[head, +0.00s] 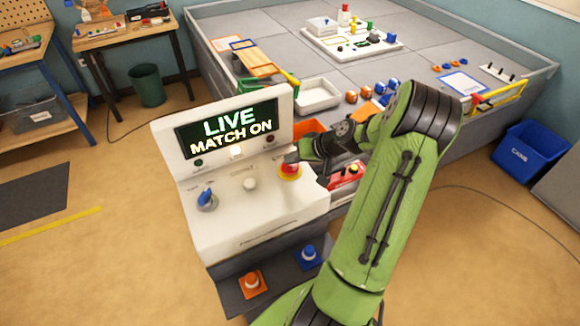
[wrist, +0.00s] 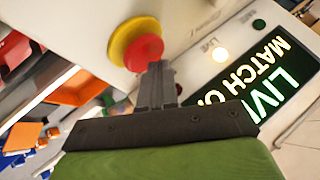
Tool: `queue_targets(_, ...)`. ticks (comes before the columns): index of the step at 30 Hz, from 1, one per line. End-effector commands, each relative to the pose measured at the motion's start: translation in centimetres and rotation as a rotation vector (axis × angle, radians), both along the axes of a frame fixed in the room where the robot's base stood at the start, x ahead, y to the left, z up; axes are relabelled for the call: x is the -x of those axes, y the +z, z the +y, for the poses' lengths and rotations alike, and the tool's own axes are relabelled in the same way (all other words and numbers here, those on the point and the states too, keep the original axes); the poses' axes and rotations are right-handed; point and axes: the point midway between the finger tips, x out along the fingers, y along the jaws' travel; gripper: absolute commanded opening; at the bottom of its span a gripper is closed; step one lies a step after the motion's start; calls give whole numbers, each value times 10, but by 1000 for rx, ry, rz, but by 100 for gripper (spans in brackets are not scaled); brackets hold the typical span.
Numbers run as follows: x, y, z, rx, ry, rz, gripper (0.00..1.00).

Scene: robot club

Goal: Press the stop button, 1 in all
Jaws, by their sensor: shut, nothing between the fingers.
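The stop button is a red mushroom knob on a yellow ring (head: 289,172) at the right of the white control console (head: 240,211). In the wrist view the red knob (wrist: 143,53) is just past my fingertips. My gripper (head: 290,158) is shut and empty, its tips at the knob's upper edge in the head view. In the wrist view the shut fingers (wrist: 158,70) overlap the knob's lower right edge; I cannot tell whether they touch it. The console's screen (head: 229,129) reads "LIVE MATCH ON" in lit letters.
The console also has a blue knob (head: 206,199), a white button (head: 250,184) and a lit white lamp (head: 236,151). Orange (head: 252,284) and blue (head: 308,256) pieces sit on a dark shelf below. A walled arena table (head: 275,43) with bins and small parts stands behind.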

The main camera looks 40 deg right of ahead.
Motion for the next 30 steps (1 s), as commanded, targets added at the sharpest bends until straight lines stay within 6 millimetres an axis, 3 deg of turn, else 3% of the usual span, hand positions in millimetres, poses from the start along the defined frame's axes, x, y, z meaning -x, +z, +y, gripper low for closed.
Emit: queue_targets(30, 0, -9, 0, -1, 1, -1, 0)
